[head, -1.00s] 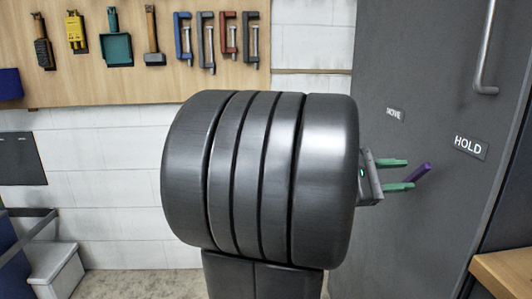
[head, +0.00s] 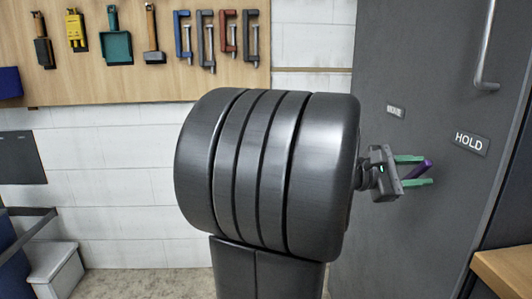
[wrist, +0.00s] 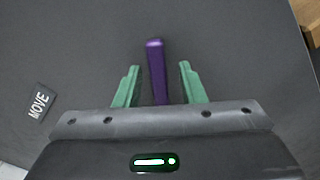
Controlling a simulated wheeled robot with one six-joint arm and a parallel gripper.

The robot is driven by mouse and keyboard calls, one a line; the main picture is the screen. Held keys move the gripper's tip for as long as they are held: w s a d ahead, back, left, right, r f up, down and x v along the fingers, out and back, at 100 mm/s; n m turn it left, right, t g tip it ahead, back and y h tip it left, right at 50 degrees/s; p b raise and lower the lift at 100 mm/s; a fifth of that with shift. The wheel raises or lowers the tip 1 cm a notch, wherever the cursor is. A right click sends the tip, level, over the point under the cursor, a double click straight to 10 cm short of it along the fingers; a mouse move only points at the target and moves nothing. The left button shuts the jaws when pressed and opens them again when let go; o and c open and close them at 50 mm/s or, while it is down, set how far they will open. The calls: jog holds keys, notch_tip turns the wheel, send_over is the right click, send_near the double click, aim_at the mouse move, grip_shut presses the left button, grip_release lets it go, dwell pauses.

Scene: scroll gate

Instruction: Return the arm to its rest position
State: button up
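My gripper (head: 427,171) has two green fingers and is in front of the dark grey door panel at the right of the head view. It also shows in the wrist view (wrist: 159,67), where the fingers are apart. A purple lever (wrist: 155,70) lies between them, with a gap visible on each side, so the gripper is not closed on it. The purple lever (head: 427,164) also shows between the fingers in the head view. My large dark arm link fills the middle of the head view and hides part of the arm behind it.
The grey door (head: 415,60) carries a HOLD label (head: 471,143), a MOVE label (wrist: 39,102) and a metal handle (head: 487,50). A wooden ledge (head: 503,268) is at the lower right. A tool board (head: 110,85) hangs on the white wall at left.

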jog(key=s+a+p, duration=0.1)
jog(key=a+p, duration=0.1)
jog(key=a, duration=1.1)
jog(key=d, duration=0.9)
jog(key=w+d+b, duration=0.1)
jog(key=d, duration=0.3)
jog(key=shift+w+d+r, duration=0.1)
jog(key=shift+d+r, duration=0.15)
jog(key=shift+r, duration=0.1)
jog(key=shift+w+a+r+n+p, duration=0.1)
jog(key=shift+w+n+p, duration=0.15)
jog(key=shift+n+p, duration=0.45)
jog(key=shift+w+p, duration=0.1)
jog(key=shift+p, duration=0.2)
